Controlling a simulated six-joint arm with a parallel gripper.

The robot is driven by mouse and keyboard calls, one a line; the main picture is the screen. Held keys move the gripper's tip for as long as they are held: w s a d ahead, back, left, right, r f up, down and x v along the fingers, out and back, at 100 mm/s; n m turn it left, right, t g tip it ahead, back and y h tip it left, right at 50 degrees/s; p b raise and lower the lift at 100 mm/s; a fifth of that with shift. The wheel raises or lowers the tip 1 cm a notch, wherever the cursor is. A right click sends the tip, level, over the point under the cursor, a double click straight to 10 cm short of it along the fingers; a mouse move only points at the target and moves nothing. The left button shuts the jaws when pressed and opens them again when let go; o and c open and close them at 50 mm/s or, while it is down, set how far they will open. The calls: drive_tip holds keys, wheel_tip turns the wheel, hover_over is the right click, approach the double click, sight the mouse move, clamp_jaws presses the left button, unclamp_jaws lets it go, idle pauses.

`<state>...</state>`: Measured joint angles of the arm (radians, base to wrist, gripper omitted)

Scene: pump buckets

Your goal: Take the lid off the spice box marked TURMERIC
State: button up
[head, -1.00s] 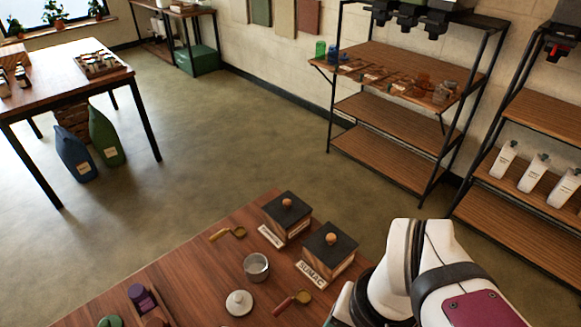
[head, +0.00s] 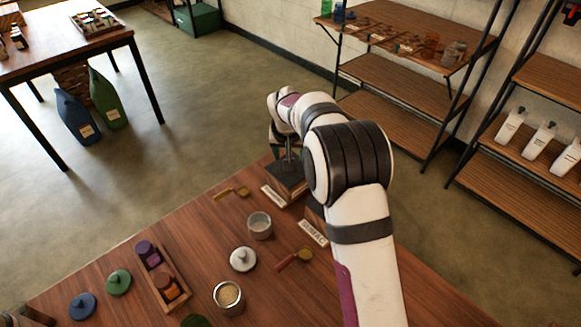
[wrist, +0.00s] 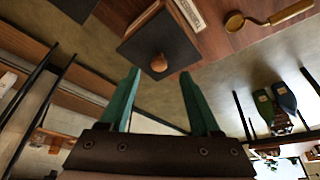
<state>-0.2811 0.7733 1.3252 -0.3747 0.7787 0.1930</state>
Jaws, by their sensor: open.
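A wooden spice box with a dark lid (head: 292,182) stands at the far right corner of the table. In the wrist view, the box's dark square lid (wrist: 140,45) is on, with a round wooden knob (wrist: 159,63). My gripper (wrist: 160,72) is open and empty, its teal fingers pointing at the lid with the knob between them in the picture. I cannot tell the remaining gap. A second box has a SUMAC card (head: 313,232); my arm mostly hides it.
A metal tin (head: 259,226), a white lid (head: 243,259), a brass scoop (head: 240,191) and a red-handled scoop (head: 300,257) lie near the boxes. An open tin (head: 229,296) and a wooden rack (head: 163,278) stand nearer. Shelving (head: 410,80) stands behind, across open floor.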

drive_tip(key=x, duration=0.4)
drive_tip(key=shift+w+f, duration=0.15)
clamp_jaws()
